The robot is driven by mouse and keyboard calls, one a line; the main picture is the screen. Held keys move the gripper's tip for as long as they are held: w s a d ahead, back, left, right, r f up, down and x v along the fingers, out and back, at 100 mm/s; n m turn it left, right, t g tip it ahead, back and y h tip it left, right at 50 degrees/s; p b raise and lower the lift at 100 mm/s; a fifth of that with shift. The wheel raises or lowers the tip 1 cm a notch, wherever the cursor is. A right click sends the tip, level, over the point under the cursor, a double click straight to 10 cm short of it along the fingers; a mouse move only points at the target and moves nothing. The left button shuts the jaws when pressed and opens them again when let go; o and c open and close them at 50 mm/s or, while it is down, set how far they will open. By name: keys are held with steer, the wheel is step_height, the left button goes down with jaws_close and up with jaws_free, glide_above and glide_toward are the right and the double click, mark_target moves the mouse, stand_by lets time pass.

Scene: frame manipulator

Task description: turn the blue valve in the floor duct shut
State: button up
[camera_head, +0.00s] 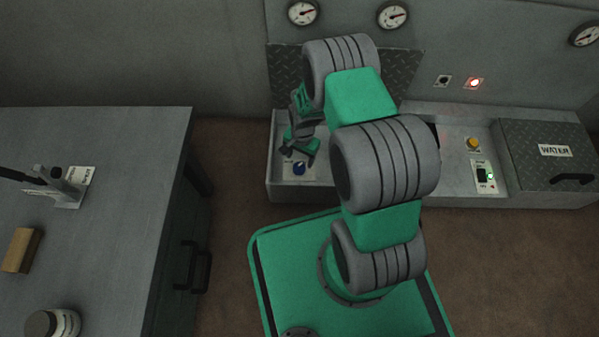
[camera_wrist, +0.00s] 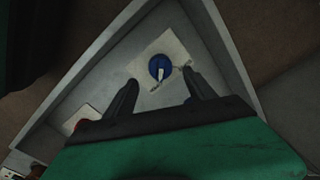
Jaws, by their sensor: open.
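The blue valve (camera_head: 299,168) is a small round knob on a pale plate in the left part of the floor duct (camera_head: 283,194). In the wrist view the valve (camera_wrist: 159,67) has a white pointer mark and sits on its light plate, a little beyond my fingertips. My gripper (camera_head: 300,153) is above the valve and partly over its plate. In the wrist view my gripper (camera_wrist: 165,88) shows two dark fingers spread apart, with nothing between them. I cannot tell from these views exactly how high the fingertips are above the valve.
The duct walls rise around the valve. To the right are a yellow knob (camera_head: 473,144), a switch with a green light (camera_head: 485,176) and a lid labelled WATER (camera_head: 556,150). A workbench (camera_head: 120,200) stands at the left. A red lamp (camera_head: 474,83) glows on the back panel.

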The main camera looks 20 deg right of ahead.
mark_target(299, 166)
step_height(299, 166, down, 7)
steer(key=b, duration=0.3)
steer(key=shift+w+a+r, duration=0.1)
steer(key=shift+a+r, duration=0.05)
steer(key=c, duration=1.4)
